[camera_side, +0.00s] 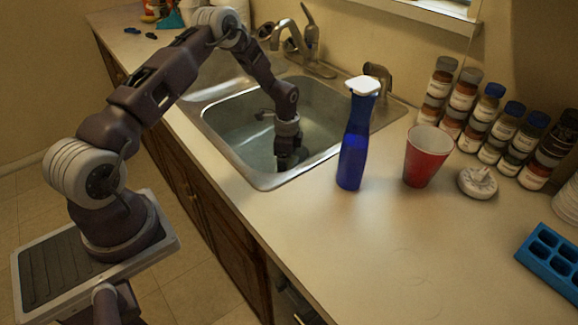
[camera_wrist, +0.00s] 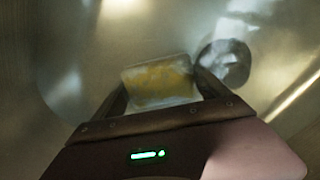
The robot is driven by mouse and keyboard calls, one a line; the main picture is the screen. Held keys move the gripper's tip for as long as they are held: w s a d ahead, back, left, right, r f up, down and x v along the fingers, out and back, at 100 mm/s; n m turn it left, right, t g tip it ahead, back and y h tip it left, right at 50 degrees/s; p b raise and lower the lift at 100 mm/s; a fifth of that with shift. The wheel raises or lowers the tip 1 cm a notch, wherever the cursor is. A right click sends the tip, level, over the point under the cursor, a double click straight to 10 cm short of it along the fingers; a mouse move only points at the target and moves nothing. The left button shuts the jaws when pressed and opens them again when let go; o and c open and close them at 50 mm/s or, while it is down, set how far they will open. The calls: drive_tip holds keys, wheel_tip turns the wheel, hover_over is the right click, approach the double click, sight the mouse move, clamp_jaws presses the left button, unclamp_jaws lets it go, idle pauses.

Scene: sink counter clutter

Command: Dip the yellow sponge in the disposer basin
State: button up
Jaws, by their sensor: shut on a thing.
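In the wrist view the yellow sponge (camera_wrist: 160,82) sits between the two fingers of my gripper (camera_wrist: 160,90), which is shut on it. The sponge has a yellow middle with paler edges. In the side view my gripper (camera_side: 288,160) points down inside the metal sink basin (camera_side: 235,125), near its front right part. The sponge is hidden in the side view. A round metallic fitting (camera_wrist: 224,64), perhaps the drain, shows just right of the sponge in the wrist view. I cannot tell whether the sponge touches the basin floor.
A faucet (camera_side: 306,45) stands behind the basin. A blue bottle (camera_side: 354,145) with a white cap stands close to the basin's right rim, with a red cup (camera_side: 427,157) beyond it. Several jars (camera_side: 465,92) line the wall.

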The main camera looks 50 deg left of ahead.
wheel_tip(320, 180, up, 19)
idle(1.1)
idle(0.7)
